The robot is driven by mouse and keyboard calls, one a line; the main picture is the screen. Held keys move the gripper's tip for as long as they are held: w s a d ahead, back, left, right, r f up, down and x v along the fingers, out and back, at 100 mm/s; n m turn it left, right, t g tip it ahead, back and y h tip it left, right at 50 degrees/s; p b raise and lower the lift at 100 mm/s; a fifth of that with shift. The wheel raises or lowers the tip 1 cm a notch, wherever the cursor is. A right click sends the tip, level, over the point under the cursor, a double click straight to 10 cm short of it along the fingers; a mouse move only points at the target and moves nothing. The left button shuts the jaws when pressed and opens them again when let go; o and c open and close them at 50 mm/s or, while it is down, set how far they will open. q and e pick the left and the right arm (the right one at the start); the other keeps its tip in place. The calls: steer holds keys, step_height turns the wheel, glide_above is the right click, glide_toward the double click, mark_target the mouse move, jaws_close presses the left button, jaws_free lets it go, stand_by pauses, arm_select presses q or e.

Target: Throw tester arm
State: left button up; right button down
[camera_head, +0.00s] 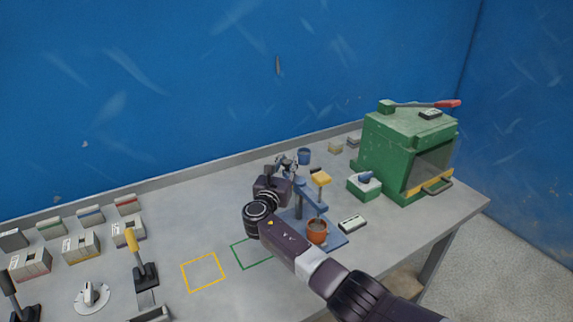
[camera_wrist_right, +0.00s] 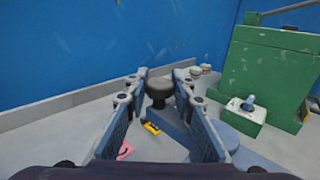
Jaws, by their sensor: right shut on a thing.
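The blue tester stand (camera_head: 299,204) stands at the middle right of the table in the head view, with an upright post and a sloping arm. My right gripper (camera_head: 287,163) is at the post's upper left. In the right wrist view my right gripper (camera_wrist_right: 160,85) has its two fingers on either side of a dark grey round knob (camera_wrist_right: 160,92), shut on it. The knob appears to belong to the tester arm; the link between them is mostly hidden. Blue tester parts (camera_wrist_right: 240,148) show below the fingers. My left gripper is not in view.
A green cabinet (camera_head: 395,150) with a red-handled lever (camera_head: 435,104) stands at the right. Several boxes and levers fill the left. Yellow (camera_head: 203,272) and green outlined squares look empty.

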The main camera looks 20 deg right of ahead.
steer(key=shift+d+r, duration=0.1)
steer(key=shift+r, duration=0.1)
steer(key=c, duration=1.7)
jaws_free()
steer(key=shift+f, duration=0.1)
steer(key=shift+o, duration=0.2)
steer(key=shift+s+a+f, duration=0.1)
steer(key=shift+s+a, duration=0.15)
steer(key=shift+a, duration=0.05)
steer(key=v, duration=1.1)
